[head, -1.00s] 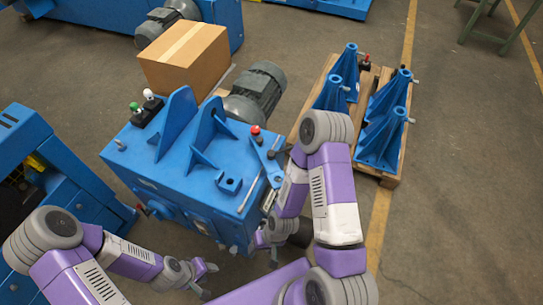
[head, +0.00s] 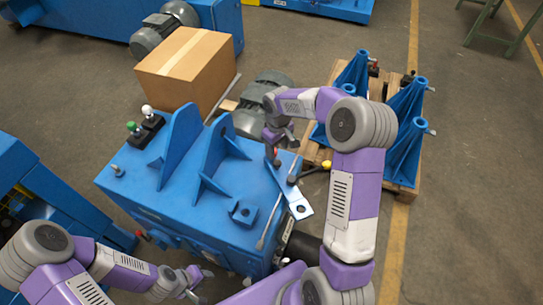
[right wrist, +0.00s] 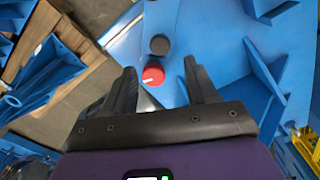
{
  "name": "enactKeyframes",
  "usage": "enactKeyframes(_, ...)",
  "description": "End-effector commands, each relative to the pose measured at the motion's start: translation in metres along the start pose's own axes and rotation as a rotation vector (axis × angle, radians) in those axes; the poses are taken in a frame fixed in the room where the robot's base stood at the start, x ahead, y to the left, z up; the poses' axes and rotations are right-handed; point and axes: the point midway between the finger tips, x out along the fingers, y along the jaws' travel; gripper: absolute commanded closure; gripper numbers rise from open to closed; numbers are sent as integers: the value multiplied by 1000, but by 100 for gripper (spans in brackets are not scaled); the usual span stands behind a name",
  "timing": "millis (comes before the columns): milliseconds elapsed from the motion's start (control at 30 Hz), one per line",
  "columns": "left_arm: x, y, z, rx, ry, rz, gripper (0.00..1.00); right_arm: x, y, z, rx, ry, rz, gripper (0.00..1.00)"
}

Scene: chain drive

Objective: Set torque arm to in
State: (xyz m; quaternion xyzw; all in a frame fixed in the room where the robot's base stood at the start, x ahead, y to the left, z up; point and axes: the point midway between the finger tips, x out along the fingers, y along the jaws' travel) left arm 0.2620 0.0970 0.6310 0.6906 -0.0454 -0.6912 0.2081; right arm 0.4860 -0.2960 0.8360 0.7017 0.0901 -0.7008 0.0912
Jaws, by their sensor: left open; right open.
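A blue flat arm (head: 290,188), which looks like the torque arm, lies along the right edge of the blue machine top (head: 165,195), with a pale end plate. A red knob (head: 275,153) stands by its far end; in the right wrist view the red knob (right wrist: 153,74) has a white mark, and a dark round cap (right wrist: 159,45) sits beside it. My right gripper (head: 280,138) is open above the red knob. In the right wrist view its fingers (right wrist: 163,85) lie either side of the knob, apparently without touching it. My left gripper (head: 195,282) is open and empty near the machine's front.
A black lever with a yellow knob (head: 326,164) sticks out at the machine's right. Two blue upright plates (head: 180,140) rise from the top. A cardboard box (head: 187,68) and a grey motor (head: 262,100) stand behind. A pallet with blue brackets (head: 405,120) is at right.

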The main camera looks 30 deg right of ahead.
Motion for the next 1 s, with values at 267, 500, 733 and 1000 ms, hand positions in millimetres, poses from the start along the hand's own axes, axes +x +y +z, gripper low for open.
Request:
enactKeyframes(267,13,-5,0,0,-1,0,57,42,0,1,0,-5,-2,42)
enactKeyframes(500,21,-8,-1,0,0,0,57,70,0,1,0,-4,-2,42)
enactKeyframes(733,21,-8,-1,0,0,0,57,74,0,1,0,-2,-1,42)
enactKeyframes(1000,21,-8,-1,0,0,0,57,74,0,1,1,-2,-2,65)
